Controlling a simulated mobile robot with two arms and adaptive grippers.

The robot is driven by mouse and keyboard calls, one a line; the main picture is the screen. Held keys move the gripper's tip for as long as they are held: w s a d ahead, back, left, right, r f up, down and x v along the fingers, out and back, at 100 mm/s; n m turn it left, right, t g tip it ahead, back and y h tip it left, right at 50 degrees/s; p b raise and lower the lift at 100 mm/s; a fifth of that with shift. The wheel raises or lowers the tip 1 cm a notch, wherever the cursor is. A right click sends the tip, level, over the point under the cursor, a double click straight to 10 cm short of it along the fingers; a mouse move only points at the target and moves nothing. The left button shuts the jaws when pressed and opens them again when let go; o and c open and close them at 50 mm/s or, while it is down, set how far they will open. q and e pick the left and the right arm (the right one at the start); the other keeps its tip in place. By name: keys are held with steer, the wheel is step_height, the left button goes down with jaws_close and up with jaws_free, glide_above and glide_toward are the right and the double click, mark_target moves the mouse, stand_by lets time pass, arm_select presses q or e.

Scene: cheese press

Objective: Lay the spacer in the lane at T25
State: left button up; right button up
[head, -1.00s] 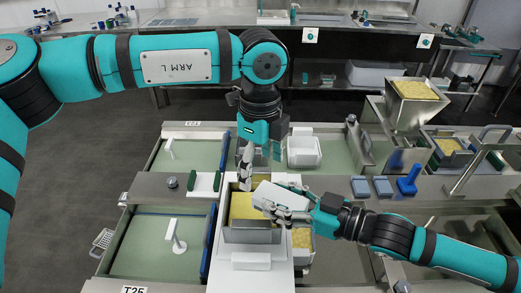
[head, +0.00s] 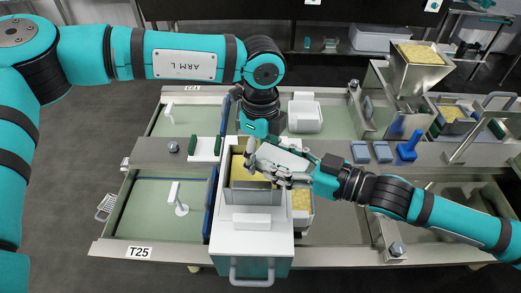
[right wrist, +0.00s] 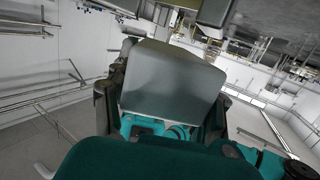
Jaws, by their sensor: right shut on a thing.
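My right gripper (head: 287,170) is shut on a pale grey-white block (head: 279,158), above the right part of a metal mould (head: 250,197) filled with yellow curd. The right wrist view shows the block (right wrist: 172,80) between the fingers as a smooth grey face. My left gripper (head: 252,155) points down over the mould, close to the block's left end. Its fingertips are small and partly overlapped, so I cannot tell its opening or whether it touches the block. The green-floored lane (head: 145,210) with the T25 label (head: 139,252) lies at lower left. I cannot confirm that the held block is the spacer.
A white T-shaped piece (head: 177,200) stands in the T25 lane, which is otherwise clear. A blue bar (head: 210,205) runs along its right edge. A white-topped cart (head: 251,242) carries the mould.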

arm_select(q)
steer(key=c, duration=0.9)
arm_select(e)
steer(key=o, duration=1.3)
